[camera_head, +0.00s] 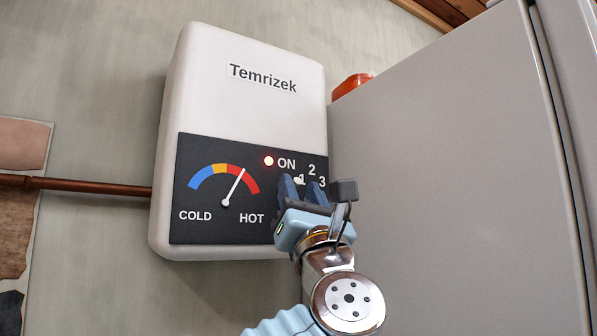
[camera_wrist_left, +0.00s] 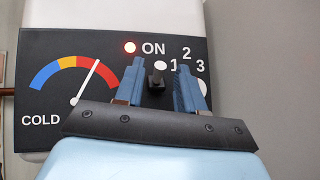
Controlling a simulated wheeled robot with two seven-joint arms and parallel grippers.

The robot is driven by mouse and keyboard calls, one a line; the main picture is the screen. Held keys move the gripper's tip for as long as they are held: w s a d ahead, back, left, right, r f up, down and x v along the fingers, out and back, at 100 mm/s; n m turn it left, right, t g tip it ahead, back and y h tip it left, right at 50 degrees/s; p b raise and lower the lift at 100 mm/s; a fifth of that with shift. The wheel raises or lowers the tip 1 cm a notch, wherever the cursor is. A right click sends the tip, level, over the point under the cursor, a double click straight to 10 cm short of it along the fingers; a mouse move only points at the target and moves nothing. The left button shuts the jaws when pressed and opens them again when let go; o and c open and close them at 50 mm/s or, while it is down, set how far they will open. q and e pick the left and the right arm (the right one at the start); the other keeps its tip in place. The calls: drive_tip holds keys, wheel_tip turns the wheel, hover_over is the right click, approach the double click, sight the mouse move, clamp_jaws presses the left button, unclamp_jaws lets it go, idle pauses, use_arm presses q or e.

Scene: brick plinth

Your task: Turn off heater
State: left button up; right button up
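The white wall heater (camera_head: 245,105), labelled Temrizek, has a black control panel (camera_head: 215,232) with a COLD–HOT gauge. The gauge needle (camera_head: 235,185) points into the red part. My left gripper (camera_head: 303,187) is in front of the panel by the marks 1, 2 and 3. In the left wrist view its blue fingers (camera_wrist_left: 161,75) are apart. A small dark knob (camera_wrist_left: 157,80) shows between them, without clear contact. The fingers hide part of the dial. My right gripper is out of view.
A large grey cabinet or fridge (camera_head: 455,150) stands close on the right of the heater. An orange object (camera_head: 350,84) sits behind its edge. A copper pipe (camera_head: 85,187) runs along the wall to the heater's left side.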

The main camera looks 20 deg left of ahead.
use_arm(q)
drive_tip(key=shift+x, duration=0.75)
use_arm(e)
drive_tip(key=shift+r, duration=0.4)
